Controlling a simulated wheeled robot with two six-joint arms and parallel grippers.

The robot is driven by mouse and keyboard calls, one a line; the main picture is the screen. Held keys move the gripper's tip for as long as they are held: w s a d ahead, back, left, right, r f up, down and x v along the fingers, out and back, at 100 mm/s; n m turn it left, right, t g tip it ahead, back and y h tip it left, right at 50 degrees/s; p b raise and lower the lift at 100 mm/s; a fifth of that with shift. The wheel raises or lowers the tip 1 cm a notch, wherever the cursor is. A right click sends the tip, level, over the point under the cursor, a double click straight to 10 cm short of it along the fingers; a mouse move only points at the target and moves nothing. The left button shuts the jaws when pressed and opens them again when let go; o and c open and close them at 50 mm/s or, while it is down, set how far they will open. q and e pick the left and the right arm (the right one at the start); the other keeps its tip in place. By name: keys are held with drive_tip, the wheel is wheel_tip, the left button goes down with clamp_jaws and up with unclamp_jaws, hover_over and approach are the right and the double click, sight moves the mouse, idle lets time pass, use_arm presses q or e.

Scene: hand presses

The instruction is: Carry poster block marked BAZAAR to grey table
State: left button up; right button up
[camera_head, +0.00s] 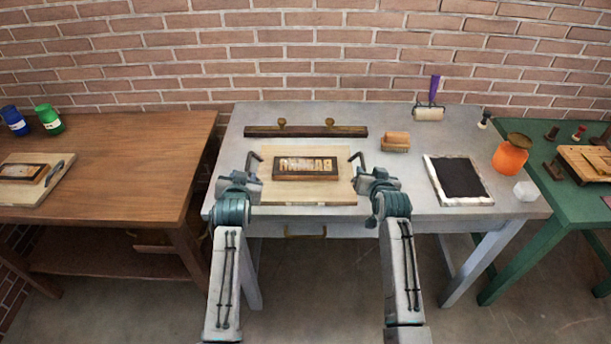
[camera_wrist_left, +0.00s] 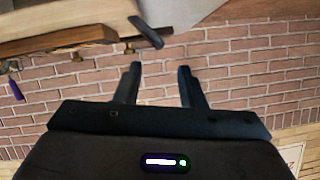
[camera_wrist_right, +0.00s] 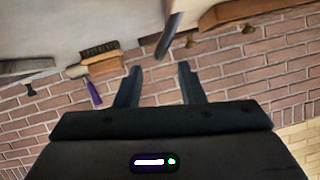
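A poster block (camera_head: 305,168) with a dark frame and pale raised letters lies on a light wooden board (camera_head: 310,197) on the grey table (camera_head: 228,138). Its letters look mirrored and are too blurred to read surely. A dark bent bar (camera_head: 253,161) stands at the board's left side and another (camera_head: 357,159) at its right. My left gripper (camera_wrist_left: 160,68) is open and empty at the left side of the board. My right gripper (camera_wrist_right: 159,67) is open and empty at the right side. Neither visibly touches the block.
Behind the board lies a dark rail (camera_head: 305,131) with two knobs. To the right are a wooden brush (camera_head: 395,141), a roller (camera_head: 429,113), a black slab (camera_head: 459,177) and an orange jar (camera_head: 510,157). A brown table (camera_head: 120,140) with another block (camera_head: 24,171) stands left, a green table (camera_head: 560,195) right.

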drive_tip(key=shift+v, duration=2)
